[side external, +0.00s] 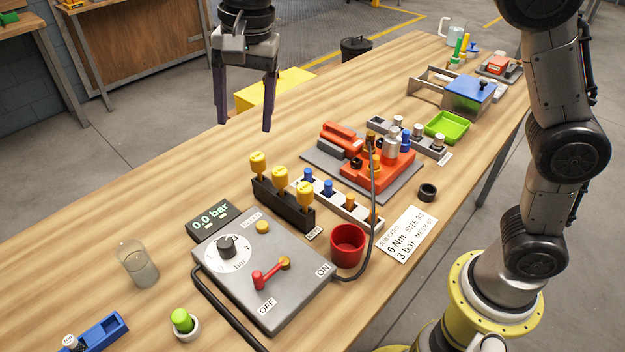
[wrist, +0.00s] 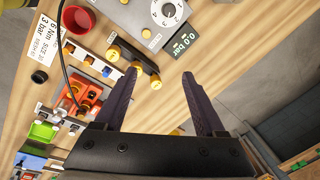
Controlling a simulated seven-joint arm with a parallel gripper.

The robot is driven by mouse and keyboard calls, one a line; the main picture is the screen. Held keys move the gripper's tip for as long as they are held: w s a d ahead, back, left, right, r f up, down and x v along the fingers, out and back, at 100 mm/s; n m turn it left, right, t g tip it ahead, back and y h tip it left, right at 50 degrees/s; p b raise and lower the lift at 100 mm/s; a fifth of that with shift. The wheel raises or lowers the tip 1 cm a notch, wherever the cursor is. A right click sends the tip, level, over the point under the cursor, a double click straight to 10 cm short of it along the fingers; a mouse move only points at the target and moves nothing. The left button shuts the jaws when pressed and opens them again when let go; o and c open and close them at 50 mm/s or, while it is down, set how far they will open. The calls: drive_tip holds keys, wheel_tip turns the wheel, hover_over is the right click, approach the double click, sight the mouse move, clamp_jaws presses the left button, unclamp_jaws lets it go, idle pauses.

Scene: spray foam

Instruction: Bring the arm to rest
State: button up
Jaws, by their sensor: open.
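My gripper (side external: 246,112) hangs with its fingers down at the far left edge of the wooden table, well above its surface. In the wrist view my gripper (wrist: 157,92) shows two dark fingers spread wide with nothing between them. It touches nothing. The nearest items beyond and below it are the black rack with yellow-topped pieces (side external: 283,205) and the grey control box (side external: 265,262) with a dial, a red lever and a display reading 0.0 bar (side external: 211,221).
On the table (side external: 130,205) stand a red cup (side external: 347,246), an orange device on a grey plate (side external: 378,168), a green tray (side external: 447,127), a clear glass (side external: 138,264) and a blue block (side external: 97,334). A cable arches over the middle. The table's left side is mostly clear.

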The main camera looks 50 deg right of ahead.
drive_tip(key=s+d+r+n+t, duration=0.1)
drive_tip(key=s+d+r+t, duration=0.3)
drive_tip(key=s+d, duration=1.05)
drive_tip(key=s+d+f+n, duration=0.4)
drive_tip(key=s+f+n, duration=0.5)
drive_tip(key=s+f, duration=0.1)
drive_tip(key=shift+s+d+f+n+h, duration=0.2)
drive_tip(key=shift+s+n+h, duration=0.2)
drive_tip(key=shift+s, duration=0.2)
